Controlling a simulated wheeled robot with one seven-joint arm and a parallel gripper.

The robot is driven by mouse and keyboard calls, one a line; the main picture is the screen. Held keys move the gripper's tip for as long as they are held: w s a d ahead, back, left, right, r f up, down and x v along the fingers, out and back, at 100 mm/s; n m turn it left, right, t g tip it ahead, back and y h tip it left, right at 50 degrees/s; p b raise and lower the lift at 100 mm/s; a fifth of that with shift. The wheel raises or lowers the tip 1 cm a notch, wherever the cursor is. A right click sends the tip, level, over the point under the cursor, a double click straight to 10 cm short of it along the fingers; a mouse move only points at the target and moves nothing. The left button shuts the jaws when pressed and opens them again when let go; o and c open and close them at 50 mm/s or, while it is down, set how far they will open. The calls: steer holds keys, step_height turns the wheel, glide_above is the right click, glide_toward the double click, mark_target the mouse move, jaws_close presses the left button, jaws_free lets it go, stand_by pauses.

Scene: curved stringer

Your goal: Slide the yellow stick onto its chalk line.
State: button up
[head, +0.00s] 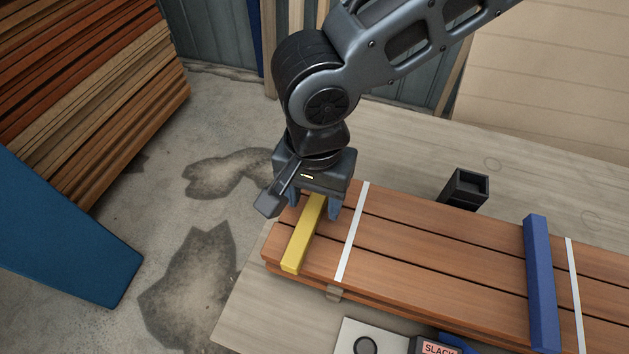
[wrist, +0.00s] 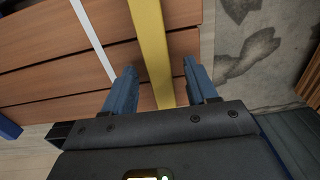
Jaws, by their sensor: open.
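The yellow stick (head: 304,236) lies across the brown boards near their left end in the head view. A white chalk line (head: 352,232) runs roughly alongside it, a short gap to its right. My gripper (head: 312,208) is open over the far end of the stick, with one blue finger on each side. In the wrist view the stick (wrist: 152,50) passes between the spread fingers (wrist: 160,85), with a gap on both sides. The chalk line (wrist: 92,40) shows outside the left finger there. I cannot tell how far the fingertips are above the boards.
A blue stick (head: 541,283) lies across the boards at right, left of another white line (head: 575,295). A black open box (head: 464,189) stands behind the boards. A device marked SLACK (head: 438,346) sits in front. Stacked planks (head: 90,90) are at far left.

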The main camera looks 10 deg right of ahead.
mark_target(355, 224)
steer(key=shift+f, duration=0.15)
steer(key=shift+c, duration=0.3)
jaws_close()
steer(key=shift+s+d+p, duration=0.3)
steer(key=shift+s+d, duration=0.3)
steer(key=shift+d, duration=0.3)
steer(key=shift+s+d+p, duration=0.25)
steer(key=shift+s+d, duration=0.4)
steer(key=shift+d, duration=0.3)
steer(key=shift+s+d+p, duration=0.3)
steer(key=shift+s+d, duration=0.3)
steer(key=shift+d, duration=0.3)
steer(key=shift+o, duration=0.3)
jaws_free()
step_height(355, 224, up, 12)
